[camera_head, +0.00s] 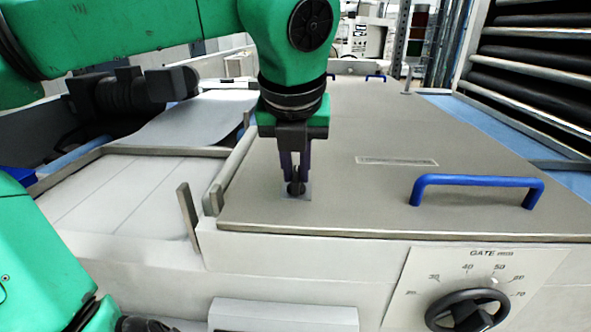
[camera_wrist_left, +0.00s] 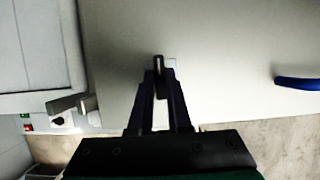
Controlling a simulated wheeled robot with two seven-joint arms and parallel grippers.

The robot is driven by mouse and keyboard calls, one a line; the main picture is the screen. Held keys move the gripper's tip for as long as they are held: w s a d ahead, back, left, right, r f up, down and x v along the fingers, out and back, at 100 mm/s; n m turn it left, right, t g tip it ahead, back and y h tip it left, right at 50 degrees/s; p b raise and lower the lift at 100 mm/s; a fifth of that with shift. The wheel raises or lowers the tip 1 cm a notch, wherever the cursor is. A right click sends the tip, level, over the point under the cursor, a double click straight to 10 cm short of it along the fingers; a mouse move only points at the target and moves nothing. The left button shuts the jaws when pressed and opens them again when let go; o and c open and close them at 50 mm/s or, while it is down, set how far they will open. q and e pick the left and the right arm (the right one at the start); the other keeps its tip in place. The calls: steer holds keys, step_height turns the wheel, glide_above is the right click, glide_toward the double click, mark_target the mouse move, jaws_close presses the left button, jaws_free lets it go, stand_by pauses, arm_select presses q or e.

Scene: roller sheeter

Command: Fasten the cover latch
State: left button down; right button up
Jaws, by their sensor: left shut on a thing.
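The cover (camera_head: 350,200) is a flat grey-beige lid that looks lowered and lies flat on the machine. The cover latch (camera_head: 296,189) is a small dark knob on a light plate near the cover's left front corner. My left gripper (camera_head: 295,178) points down over it, with its fingers close together on the knob. The left wrist view also shows the dark latch piece (camera_wrist_left: 158,64) between the fingertips, beside a small light plate. The fingers partly hide the latch, so I cannot tell which way it is turned. My right gripper is not in view.
A blue handle (camera_head: 475,181) stands on the cover to the right. A gate dial (camera_head: 468,312) is on the front panel below. Short upright posts (camera_head: 188,211) stand left of the cover, beside a pale panelled bed (camera_head: 110,190). Black rollers (camera_head: 530,80) are at the right.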

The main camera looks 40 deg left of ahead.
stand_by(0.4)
arm_select(q)
steer(key=c, duration=0.9)
jaws_free()
steer(key=shift+o, duration=0.2)
steer(key=p+v, duration=0.2)
steer(key=v, duration=1.2)
steer(key=shift+r, duration=0.3)
